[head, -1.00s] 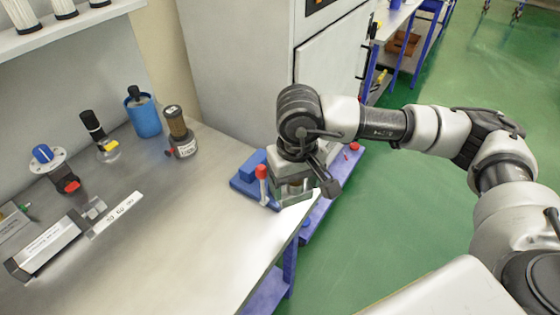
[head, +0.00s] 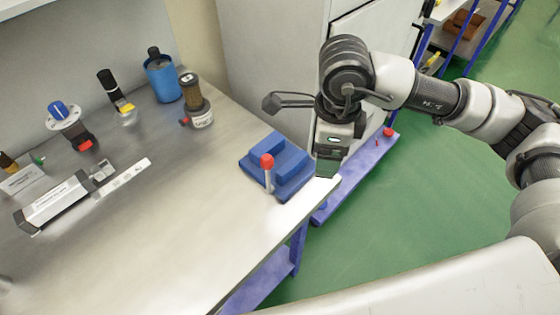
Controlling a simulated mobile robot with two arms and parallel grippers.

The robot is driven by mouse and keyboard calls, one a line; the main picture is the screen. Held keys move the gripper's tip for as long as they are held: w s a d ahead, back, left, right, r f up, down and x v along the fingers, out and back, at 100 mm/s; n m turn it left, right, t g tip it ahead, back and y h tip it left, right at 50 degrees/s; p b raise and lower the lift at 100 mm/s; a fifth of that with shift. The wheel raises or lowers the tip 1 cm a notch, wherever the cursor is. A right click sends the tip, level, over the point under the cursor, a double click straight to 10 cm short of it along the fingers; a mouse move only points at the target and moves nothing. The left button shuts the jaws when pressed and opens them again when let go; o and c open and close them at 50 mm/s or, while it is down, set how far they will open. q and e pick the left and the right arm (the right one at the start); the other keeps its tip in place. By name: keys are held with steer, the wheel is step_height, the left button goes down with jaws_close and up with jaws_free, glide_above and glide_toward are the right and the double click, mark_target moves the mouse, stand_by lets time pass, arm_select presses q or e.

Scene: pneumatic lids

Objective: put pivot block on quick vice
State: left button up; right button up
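The quick vice (head: 262,176) is blue, with a stepped body and an upright lever with a red knob. It sits near the right end of the steel bench in the head view. My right gripper (head: 328,172) is just right of the vice, above the bench's edge, pointing down. Its fingers are small and dark here, so I cannot tell whether they are open or hold anything. I cannot clearly make out a pivot block, on the vice or elsewhere. My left gripper is not in view.
The bench's front middle is clear. A grey cabinet (head: 270,70) stands behind.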

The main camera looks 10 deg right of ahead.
steer(key=m, duration=0.6)
steer(key=shift+s+a+r, duration=0.25)
steer(key=shift+a+r, duration=0.1)
steer(key=shift+r, duration=0.05)
steer(key=shift+m, duration=0.3)
steer(key=shift+w+a, duration=0.15)
steer(key=shift+w, duration=0.05)
steer(key=p, duration=0.4)
glide_above(280, 163)
step_height(280, 163, down, 7)
steer(key=shift+r, duration=0.1)
step_height(280, 163, down, 4)
steer(key=shift+r+p, duration=0.1)
steer(key=shift+p, duration=0.5)
steer(key=shift+f, duration=0.3)
steer(key=o, duration=0.5)
steer(key=shift+f+b, duration=0.1)
steer(key=shift+b, duration=0.2)
steer(key=o, duration=0.5)
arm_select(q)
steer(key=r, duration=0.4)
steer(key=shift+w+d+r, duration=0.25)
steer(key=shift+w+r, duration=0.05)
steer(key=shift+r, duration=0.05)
